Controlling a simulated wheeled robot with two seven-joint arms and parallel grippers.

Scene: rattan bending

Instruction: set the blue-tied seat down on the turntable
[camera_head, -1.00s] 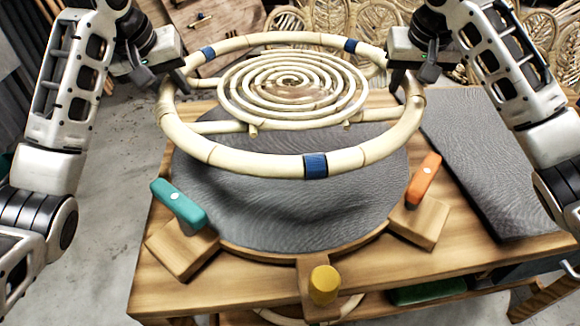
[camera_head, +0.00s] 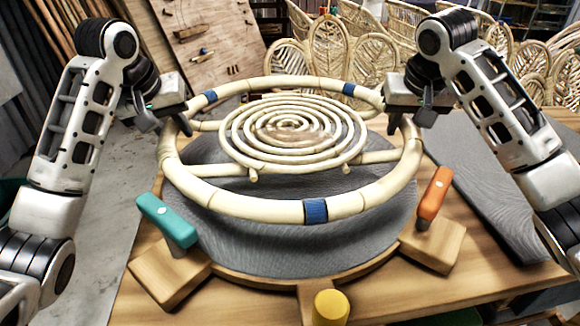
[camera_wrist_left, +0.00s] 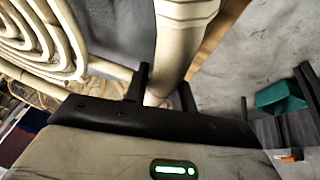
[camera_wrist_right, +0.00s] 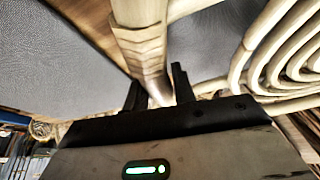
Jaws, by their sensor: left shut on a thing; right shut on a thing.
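The blue-tied seat (camera_head: 315,211) is a pale rattan ring with blue ties and a spiral centre (camera_head: 290,130). It looks roughly level above the turntable (camera_head: 290,278), a round wooden disc with a grey woven top. A shadow lies under its front, and I cannot tell the exact gap. My left gripper (camera_head: 182,122) is shut on the ring's left side. My right gripper (camera_head: 398,122) is shut on its right side. The ring passes between the fingers in the left wrist view (camera_wrist_left: 168,40) and the right wrist view (camera_wrist_right: 140,30). The seat hides the turntable's far part.
A teal-handled clamp (camera_head: 166,220) stands at the turntable's front left and an orange-handled one (camera_head: 433,195) at its front right. A yellow knob (camera_head: 331,308) is at the front. Grey cloth (camera_head: 480,175) lies on the right of the table. Woven rattan chair backs (camera_head: 375,65) stand behind.

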